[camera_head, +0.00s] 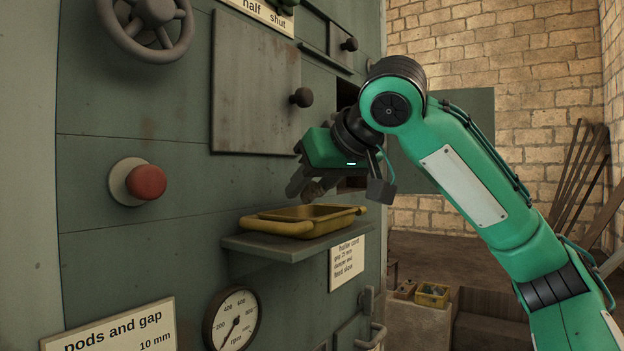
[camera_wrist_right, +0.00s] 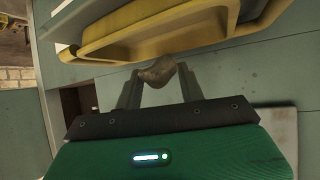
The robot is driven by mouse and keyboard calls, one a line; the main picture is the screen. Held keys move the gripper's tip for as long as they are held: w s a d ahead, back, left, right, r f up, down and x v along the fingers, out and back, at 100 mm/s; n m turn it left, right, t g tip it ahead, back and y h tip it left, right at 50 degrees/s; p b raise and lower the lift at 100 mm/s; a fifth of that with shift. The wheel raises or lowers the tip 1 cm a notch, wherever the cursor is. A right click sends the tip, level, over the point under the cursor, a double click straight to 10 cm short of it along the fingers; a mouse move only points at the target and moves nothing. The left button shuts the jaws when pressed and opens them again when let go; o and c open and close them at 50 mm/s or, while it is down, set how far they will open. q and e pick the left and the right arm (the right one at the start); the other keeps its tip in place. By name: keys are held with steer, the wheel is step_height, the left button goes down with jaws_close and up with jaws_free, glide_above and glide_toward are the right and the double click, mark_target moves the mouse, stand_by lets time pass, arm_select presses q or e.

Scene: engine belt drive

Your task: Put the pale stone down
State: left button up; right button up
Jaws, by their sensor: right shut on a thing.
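My right gripper (camera_head: 308,190) is shut on a small lumpy stone (camera_wrist_right: 157,72), which looks brownish-grey in this light. The stone sits between the two fingertips in the right wrist view; in the head view it is small and partly hidden by the fingers. A yellow tray (camera_head: 284,227) with handles rests on a shelf (camera_head: 262,244) of the green machine. The gripper and stone are just above the tray in the head view. The tray (camera_wrist_right: 180,30) also shows beyond the stone in the wrist view. I cannot tell whether they touch. My left gripper is not in view.
The green machine wall carries a red button (camera_head: 147,182), a handwheel (camera_head: 148,22), a closed grey hatch (camera_head: 255,85) with a knob, and a gauge (camera_head: 231,319). A dark opening lies behind the gripper. Small yellow boxes (camera_head: 432,295) stand low at the right.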

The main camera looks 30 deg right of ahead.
steer(key=shift+s+a, duration=0.1)
steer(key=shift+a, duration=0.05)
steer(key=shift+f, duration=0.1)
steer(key=shift+f+b, duration=0.55)
steer(key=shift+f, duration=0.05)
steer(key=o, duration=1)
steer(key=shift+r, duration=0.1)
